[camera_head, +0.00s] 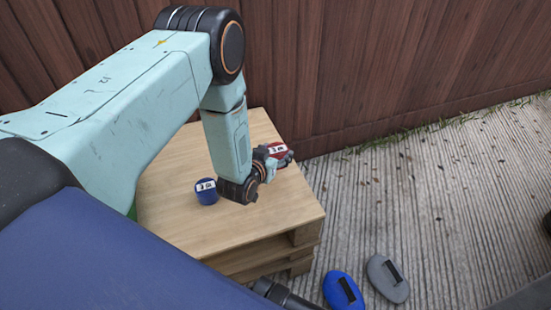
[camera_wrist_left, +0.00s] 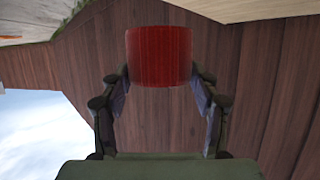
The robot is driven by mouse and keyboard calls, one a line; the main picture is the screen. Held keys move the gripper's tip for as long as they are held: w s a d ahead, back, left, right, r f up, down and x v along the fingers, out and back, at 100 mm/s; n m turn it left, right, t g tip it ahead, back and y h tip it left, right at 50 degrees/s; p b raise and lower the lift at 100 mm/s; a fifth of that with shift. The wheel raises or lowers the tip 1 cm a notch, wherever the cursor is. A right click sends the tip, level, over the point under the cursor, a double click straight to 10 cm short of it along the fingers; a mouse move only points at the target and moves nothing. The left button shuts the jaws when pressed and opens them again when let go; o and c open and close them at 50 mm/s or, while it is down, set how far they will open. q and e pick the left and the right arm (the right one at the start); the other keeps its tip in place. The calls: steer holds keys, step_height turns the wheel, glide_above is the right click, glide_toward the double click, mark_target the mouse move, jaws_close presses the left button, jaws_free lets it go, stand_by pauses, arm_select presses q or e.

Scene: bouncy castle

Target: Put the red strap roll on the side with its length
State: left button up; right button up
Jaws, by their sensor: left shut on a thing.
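The red strap roll (camera_head: 281,150) is held in my left gripper (camera_head: 268,157), above the far right part of the wooden pallet top (camera_head: 180,228). A white label with dark print shows on it in the head view, too small to read. In the left wrist view the red roll (camera_wrist_left: 160,56) sits between the two fingertips, with plain red facing the camera. A blue strap roll (camera_head: 207,196) with a white label stands on the pallet, left of my left gripper.
A blue oval pad (camera_head: 336,283) and a grey oval pad (camera_head: 382,287), each with a black strip, lie on the ribbed ground right of the pallet. A brown plank fence (camera_head: 360,60) stands behind the pallet. The front of the pallet top looks clear.

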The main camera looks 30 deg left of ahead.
arm_select(q)
steer(key=shift+r+p, duration=0.45)
steer(key=shift+r, duration=1.05)
steer(key=shift+s+f, duration=0.1)
steer(key=shift+f, duration=0.05)
steer(key=s+d+f+m+h, duration=0.4)
steer(key=s+d+f, duration=0.1)
steer(key=s, duration=0.1)
steer(key=s+d+r+m+g+h+p, duration=0.25)
steer(key=s+r+m+h, duration=0.2)
steer(key=s, duration=0.35)
steer(key=s+d+r+m+g+h+p, duration=0.1)
steer(key=r+p, duration=0.1)
steer(key=r, duration=1)
steer(key=s+d+r+m+g+h+p, duration=0.1)
steer(key=d+r+m+g+h+p, duration=0.1)
steer(key=r, duration=0.9)
steer(key=shift+s+d+r+p, duration=0.2)
steer(key=shift+r+p, duration=0.15)
steer(key=shift+p, duration=0.35)
